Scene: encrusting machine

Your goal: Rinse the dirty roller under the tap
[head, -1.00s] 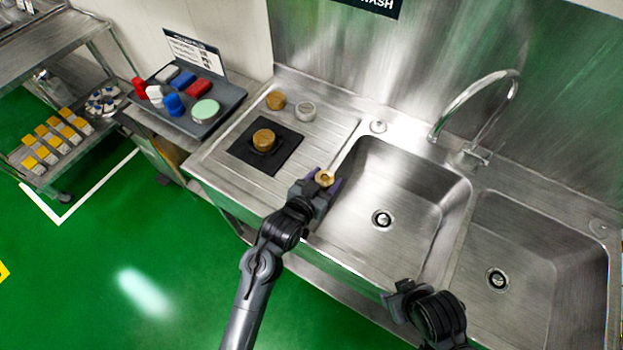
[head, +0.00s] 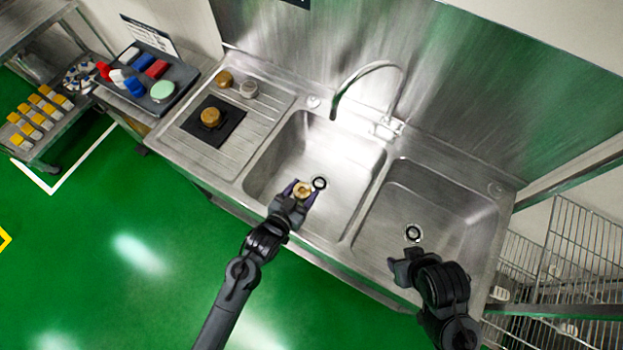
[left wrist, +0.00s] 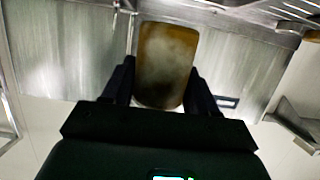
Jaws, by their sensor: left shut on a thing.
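My left gripper (head: 301,191) is shut on a roller (head: 302,188), over the front part of the left sink basin (head: 278,160). In the left wrist view the roller (left wrist: 166,62) is a yellow-brown cylinder with a greyish smeared patch, held between two dark fingers (left wrist: 160,88). The curved metal tap (head: 376,66) rises behind the basins, its spout end over the back of the left basin. The roller is on the front side of the spout, apart from it. No water shows. My right gripper (head: 403,266) is at the right basin's front edge; its jaws are unclear.
On the drainboard (head: 178,140) left of the basin are a brown roller (head: 210,116) on a black mat (head: 229,134), another brown piece (head: 224,78) and a grey one (head: 249,89). The right basin (head: 445,205) is empty. Wire racks (head: 575,250) stand at right.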

